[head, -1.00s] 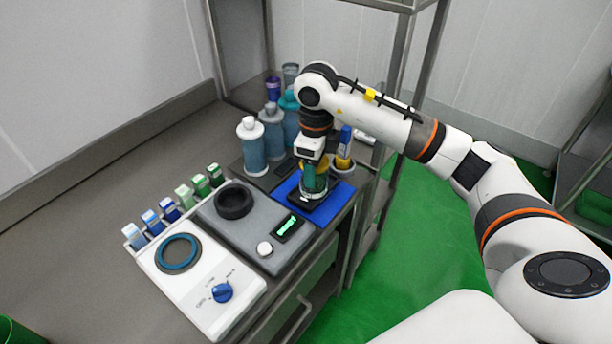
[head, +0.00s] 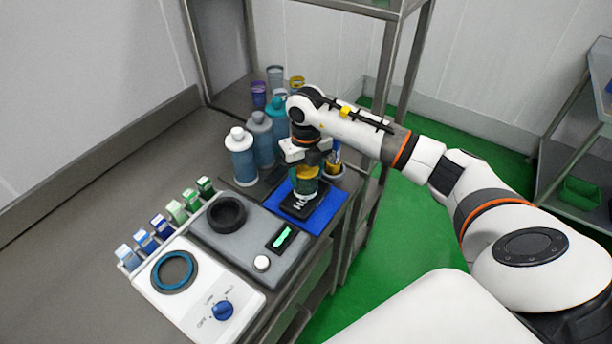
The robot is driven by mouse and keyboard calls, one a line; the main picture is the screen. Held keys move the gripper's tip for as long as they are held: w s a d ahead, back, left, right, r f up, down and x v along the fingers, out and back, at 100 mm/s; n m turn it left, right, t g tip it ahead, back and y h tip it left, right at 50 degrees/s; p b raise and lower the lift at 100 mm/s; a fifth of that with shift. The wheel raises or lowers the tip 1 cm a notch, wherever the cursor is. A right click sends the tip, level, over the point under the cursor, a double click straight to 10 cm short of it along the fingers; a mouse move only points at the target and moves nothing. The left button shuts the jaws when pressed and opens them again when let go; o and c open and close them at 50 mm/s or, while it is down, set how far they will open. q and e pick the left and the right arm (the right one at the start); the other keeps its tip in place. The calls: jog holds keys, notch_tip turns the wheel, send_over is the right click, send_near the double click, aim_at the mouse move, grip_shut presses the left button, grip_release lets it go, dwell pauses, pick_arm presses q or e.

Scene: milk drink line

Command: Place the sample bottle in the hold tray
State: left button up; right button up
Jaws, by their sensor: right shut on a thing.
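The sample bottle (head: 304,184), greenish with a yellow upper part, is upright at the black hold tray (head: 297,209). The tray carries white lettering and lies on a blue mat (head: 325,212). My right gripper (head: 306,170) points down from above and is shut on the upper part of the bottle. The bottle's base is over or in the back of the tray; I cannot tell whether it touches the tray floor. The fingertips are partly hidden by the wrist. My left gripper is not in view.
A grey device with a black ring (head: 228,213) and a white device with a blue knob (head: 222,310) stand in front. Blue-grey bottles (head: 242,160) stand close on the left. A yellow-and-blue item (head: 334,164) is close behind on the right. Several small cartons (head: 176,212) form a row.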

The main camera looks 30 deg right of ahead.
notch_tip(320, 180, down, 2)
jog(key=shift+f, duration=0.1)
jog(key=shift+f, duration=0.1)
jog(key=shift+f, duration=0.15)
jog(key=o, duration=1)
jog(key=shift+o, duration=0.2)
